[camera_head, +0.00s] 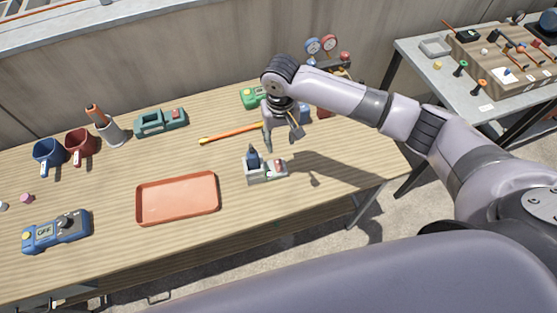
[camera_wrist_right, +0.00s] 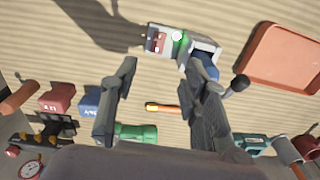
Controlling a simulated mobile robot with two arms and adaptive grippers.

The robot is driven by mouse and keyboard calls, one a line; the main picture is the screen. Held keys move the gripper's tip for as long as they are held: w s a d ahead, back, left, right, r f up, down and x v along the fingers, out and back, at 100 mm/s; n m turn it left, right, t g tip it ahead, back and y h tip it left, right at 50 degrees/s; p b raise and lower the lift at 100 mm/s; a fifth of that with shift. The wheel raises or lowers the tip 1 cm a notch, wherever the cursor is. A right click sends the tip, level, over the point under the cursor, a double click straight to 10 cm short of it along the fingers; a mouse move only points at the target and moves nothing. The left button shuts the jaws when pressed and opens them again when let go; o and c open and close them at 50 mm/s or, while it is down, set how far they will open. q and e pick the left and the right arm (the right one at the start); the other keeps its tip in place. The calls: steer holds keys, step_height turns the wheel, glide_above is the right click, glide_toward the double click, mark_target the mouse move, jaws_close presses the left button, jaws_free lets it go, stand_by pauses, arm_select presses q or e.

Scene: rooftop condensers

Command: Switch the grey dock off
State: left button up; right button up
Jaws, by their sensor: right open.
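The grey dock (camera_head: 268,174) stands on the wooden table, right of the orange tray, in the head view. A dark blue item sits upright in its left part and a red part shows on its right. In the right wrist view the grey dock (camera_wrist_right: 203,44) is beyond the fingertips, with a green glow beside a pale round spot and a reddish patch at its left end. My right gripper (camera_head: 283,132) is open and empty, above and just behind the dock; its fingers (camera_wrist_right: 160,72) are spread apart in the wrist view. My left gripper is not in view.
The orange tray (camera_head: 177,198) is left of the dock. A yellow-orange stick (camera_head: 228,134) lies behind it. A blue device (camera_head: 56,231), mugs (camera_head: 81,146) and a green-grey device (camera_head: 160,122) are further left. Clear tabletop lies in front and right of the dock.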

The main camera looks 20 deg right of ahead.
step_height(320, 180, down, 4)
steer(key=p, duration=0.2)
glide_above(280, 170)
step_height(280, 170, down, 9)
steer(key=shift+r, duration=0.15)
step_height(280, 170, down, 2)
steer(key=shift+f, duration=0.4)
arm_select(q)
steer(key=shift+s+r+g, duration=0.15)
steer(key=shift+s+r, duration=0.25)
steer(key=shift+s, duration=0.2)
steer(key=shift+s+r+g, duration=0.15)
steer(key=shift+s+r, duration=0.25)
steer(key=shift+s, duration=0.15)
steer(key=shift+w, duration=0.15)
arm_select(e)
steer(key=shift+c, duration=0.4)
